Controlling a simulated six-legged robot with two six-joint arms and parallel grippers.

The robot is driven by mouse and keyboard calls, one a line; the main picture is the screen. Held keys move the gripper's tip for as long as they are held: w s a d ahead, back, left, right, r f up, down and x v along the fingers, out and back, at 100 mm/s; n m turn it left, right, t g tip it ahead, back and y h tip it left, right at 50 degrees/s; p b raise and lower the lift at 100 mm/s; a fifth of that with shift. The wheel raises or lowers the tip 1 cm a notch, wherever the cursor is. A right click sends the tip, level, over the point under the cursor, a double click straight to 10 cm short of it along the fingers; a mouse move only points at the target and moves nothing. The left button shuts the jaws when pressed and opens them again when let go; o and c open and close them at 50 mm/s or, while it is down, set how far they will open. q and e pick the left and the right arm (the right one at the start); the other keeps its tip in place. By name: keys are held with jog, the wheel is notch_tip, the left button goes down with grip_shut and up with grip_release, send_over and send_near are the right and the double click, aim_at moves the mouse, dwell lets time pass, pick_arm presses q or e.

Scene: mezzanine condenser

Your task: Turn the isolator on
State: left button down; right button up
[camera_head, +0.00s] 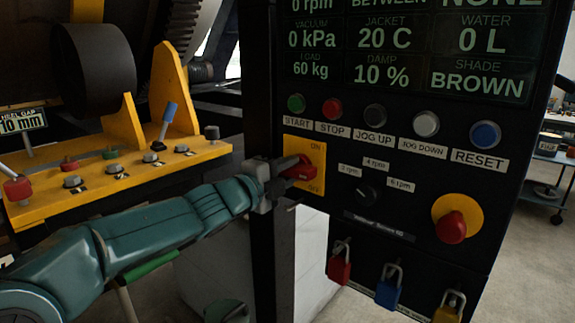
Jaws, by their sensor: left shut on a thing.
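The isolator is a red rotary handle (302,172) on a yellow plate (317,153) at the lower left of the black control panel. The red handle lies roughly sideways, tilted a little. My left gripper (284,177) comes in from the left at the panel's edge and is shut on the red handle. Its fingers hide the handle's left part. My right gripper is not in the picture.
Buttons (374,116) line the panel above the isolator. A small black selector knob (366,194) and a red emergency stop (452,226) sit to its right. Padlocks (388,288) hang below. A yellow machine bracket (120,170) with knobs stands left, behind my arm.

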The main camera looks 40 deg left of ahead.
pick_arm(q)
jog(key=n+p, duration=0.2)
jog(key=n, duration=0.2)
jog(key=shift+f+n+p, duration=0.2)
jog(key=shift+n+p, duration=0.45)
jog(key=shift+n, duration=1.45)
jog(key=c, duration=0.9)
grip_release()
jog(key=s, duration=1.1)
jog(key=s+a, duration=0.1)
jog(key=s, duration=0.4)
jog(key=shift+s+b, duration=0.15)
jog(key=shift+b, duration=0.2)
